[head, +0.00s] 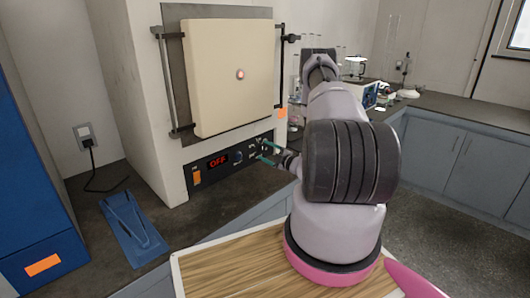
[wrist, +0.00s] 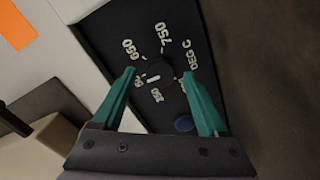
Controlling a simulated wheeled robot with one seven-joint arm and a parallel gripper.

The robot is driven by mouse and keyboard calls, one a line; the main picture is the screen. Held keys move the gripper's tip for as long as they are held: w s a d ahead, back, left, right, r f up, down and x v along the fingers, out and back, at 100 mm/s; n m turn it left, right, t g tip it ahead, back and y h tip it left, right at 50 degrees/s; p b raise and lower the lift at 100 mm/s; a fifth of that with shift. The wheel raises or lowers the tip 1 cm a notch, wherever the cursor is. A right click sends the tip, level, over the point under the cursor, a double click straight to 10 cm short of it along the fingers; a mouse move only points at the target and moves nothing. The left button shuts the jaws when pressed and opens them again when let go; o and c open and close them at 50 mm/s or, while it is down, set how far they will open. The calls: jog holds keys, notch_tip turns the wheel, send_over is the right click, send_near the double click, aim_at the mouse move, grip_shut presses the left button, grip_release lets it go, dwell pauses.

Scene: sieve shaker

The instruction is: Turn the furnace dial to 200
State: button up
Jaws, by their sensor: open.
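The furnace (head: 228,85) stands on the counter, its cream door shut. Its dark control panel (head: 213,180) sits below the door, with a red display (head: 217,160) that seems to read OFF. In the wrist view the black dial (wrist: 160,68) carries a white pointer mark (wrist: 153,78), with numbers around it, among them 650, 750 and DEG C. The mark points toward the lower-left numbers, too small to read surely. My gripper (wrist: 158,73) is open, its teal fingertips on either side of the dial; contact cannot be told. In the head view my gripper (head: 265,152) is at the panel's right end.
A blue round knob (wrist: 183,122) sits near the right finger; it also shows on the panel in the head view (head: 238,156). An orange switch (head: 197,177) is at the panel's left. Glassware stands behind my arm.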

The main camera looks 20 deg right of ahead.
jog(key=shift+w+a, duration=0.15)
jog(key=shift+w, duration=0.15)
grip_shut()
